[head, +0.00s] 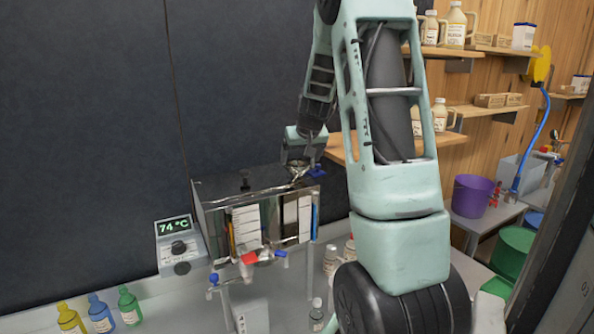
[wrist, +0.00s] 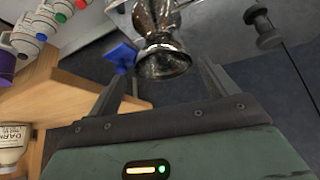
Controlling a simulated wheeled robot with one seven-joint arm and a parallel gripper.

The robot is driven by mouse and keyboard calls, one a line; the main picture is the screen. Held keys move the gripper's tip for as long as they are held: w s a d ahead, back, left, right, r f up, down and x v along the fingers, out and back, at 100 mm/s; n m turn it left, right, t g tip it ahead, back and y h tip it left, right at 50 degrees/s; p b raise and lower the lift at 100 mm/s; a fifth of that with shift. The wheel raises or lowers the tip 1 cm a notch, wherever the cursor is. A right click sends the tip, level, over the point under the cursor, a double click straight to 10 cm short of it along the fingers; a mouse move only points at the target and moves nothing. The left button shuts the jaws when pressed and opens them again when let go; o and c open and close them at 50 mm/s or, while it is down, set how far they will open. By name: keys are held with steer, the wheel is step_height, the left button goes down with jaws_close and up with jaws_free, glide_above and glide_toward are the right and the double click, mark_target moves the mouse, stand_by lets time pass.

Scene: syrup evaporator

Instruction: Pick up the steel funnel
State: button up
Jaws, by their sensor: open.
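The steel funnel (wrist: 160,58) is a shiny metal piece at the top middle of the wrist view, its flared end toward my gripper. In the head view the funnel (head: 297,170) shows small on top of the steel evaporator box (head: 232,205). My gripper (wrist: 160,82) is open, with one finger on each side of the funnel's near end and a little short of it. Whether a finger touches it I cannot tell. In the head view my gripper (head: 300,160) is above the box's right end, and its fingers are hard to make out.
A blue tab (wrist: 122,56) sits close beside the funnel, near the left finger. A dark knob (wrist: 262,28) stands on the box lid. A temperature display (head: 176,232) is left of the box. Wooden shelves (head: 475,50) with jugs are at right.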

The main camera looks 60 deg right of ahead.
mark_target(297, 175)
steer(key=shift+p+x, duration=1.4)
steer(key=shift+x, duration=1.35)
steer(key=shift+w, duration=0.15)
steer(key=shift+c, duration=0.4)
steer(key=c, duration=0.7)
